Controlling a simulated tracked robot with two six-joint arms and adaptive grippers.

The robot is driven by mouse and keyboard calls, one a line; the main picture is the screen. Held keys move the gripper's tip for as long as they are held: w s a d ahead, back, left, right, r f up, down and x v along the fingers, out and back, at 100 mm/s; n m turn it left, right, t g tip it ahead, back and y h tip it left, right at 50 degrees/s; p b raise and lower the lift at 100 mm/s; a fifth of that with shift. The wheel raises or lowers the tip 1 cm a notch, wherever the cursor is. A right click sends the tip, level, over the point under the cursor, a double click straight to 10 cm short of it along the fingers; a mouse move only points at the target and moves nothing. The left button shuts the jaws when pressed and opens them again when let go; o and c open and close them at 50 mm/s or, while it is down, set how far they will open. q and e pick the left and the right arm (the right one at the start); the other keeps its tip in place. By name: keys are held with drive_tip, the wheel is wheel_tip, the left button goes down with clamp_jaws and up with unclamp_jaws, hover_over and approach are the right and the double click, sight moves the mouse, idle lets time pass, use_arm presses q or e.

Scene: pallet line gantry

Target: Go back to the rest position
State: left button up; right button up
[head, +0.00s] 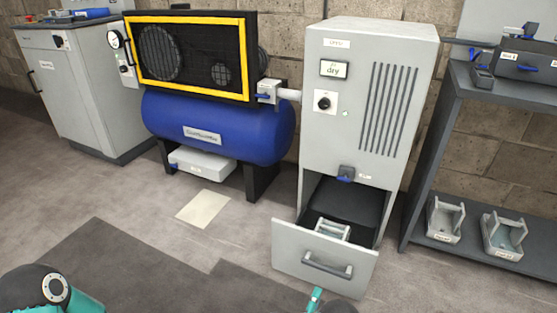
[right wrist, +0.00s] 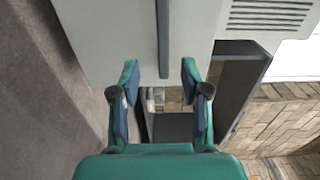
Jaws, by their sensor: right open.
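My right gripper (head: 318,301) shows only as a teal fingertip at the bottom edge of the head view, in front of the open drawer (head: 318,283). In the right wrist view my right gripper (right wrist: 160,80) is open, with nothing between its fingers. A dark bar, which looks like the drawer handle (right wrist: 163,38), lies ahead of the fingertips there. In the head view the handle (head: 327,267) is apart from the fingertip. Part of my left arm (head: 55,288) shows at the bottom left; its gripper is out of view.
The drawer juts from the grey dryer cabinet (head: 323,125) and holds a light grey holder (head: 331,230). A blue compressor tank (head: 215,130) stands left, a cabinet (head: 75,100) further left. A dark shelf unit (head: 440,130) with trays stands right. Open floor (head: 190,260) lies front left.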

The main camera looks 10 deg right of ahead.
drive_tip(key=w+d+r, duration=0.4)
drive_tip(key=d+r, duration=0.4)
drive_tip(key=r, duration=0.1)
drive_tip(key=s+a+f+n+g+y, duration=0.2)
drive_tip(key=s+a+n+g+y, duration=0.4)
drive_tip(key=s, duration=0.4)
drive_tip(key=s+a+f+n+g+y, duration=0.2)
drive_tip(key=s+a+n+g+y, duration=0.15)
drive_tip(key=s+n, duration=0.55)
drive_tip(key=s+a+f+n+g+y, duration=0.2)
drive_tip(key=s+a+n+g+y, duration=0.3)
drive_tip(key=s, duration=0.7)
wheel_tip(320, 180, up, 37)
drive_tip(key=d+n+p, duration=0.1)
drive_tip(key=n+p, duration=0.1)
drive_tip(key=p, duration=3.5)
drive_tip(key=shift+h, duration=0.45)
